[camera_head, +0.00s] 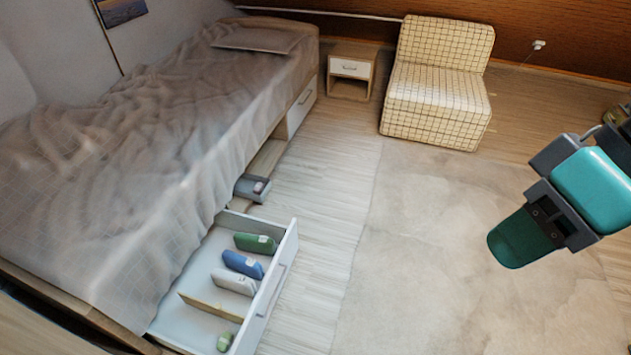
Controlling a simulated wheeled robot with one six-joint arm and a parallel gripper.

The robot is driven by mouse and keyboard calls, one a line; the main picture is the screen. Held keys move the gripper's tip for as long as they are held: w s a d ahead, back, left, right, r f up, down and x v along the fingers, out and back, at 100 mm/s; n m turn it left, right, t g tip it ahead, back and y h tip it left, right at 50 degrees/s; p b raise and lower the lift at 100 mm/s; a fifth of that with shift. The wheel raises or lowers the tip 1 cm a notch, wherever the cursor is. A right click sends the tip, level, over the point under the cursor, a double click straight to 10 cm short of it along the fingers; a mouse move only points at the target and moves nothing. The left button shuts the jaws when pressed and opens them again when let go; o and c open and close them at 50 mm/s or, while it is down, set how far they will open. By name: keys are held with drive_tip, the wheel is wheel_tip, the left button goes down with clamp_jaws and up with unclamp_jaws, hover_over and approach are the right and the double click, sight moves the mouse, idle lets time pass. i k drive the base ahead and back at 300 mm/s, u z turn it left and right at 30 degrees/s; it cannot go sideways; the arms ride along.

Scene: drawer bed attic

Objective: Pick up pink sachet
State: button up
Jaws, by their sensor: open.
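A small pinkish item (260,187), likely the pink sachet, lies in a grey open box or tray (243,190) beside the bed, just beyond the open drawer. It is small in the view and its full shape is hard to make out. My gripper (506,250) is at the right of the view, held above the rug and far from the pinkish item. It is open, and I see nothing held in it.
The pulled-out white drawer (285,270) holds a green packet (255,243), a blue packet (243,264), a pale packet (234,282) and a small green item (225,341). The bed (130,160) borders the left. A checked chair (437,85) and nightstand (350,70) stand behind. The rug (430,210) is clear.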

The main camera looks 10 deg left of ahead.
sight(258, 188)
drive_tip(key=z, duration=0.15)
drive_tip(key=i, duration=3.9)
drive_tip(key=u, duration=2.35)
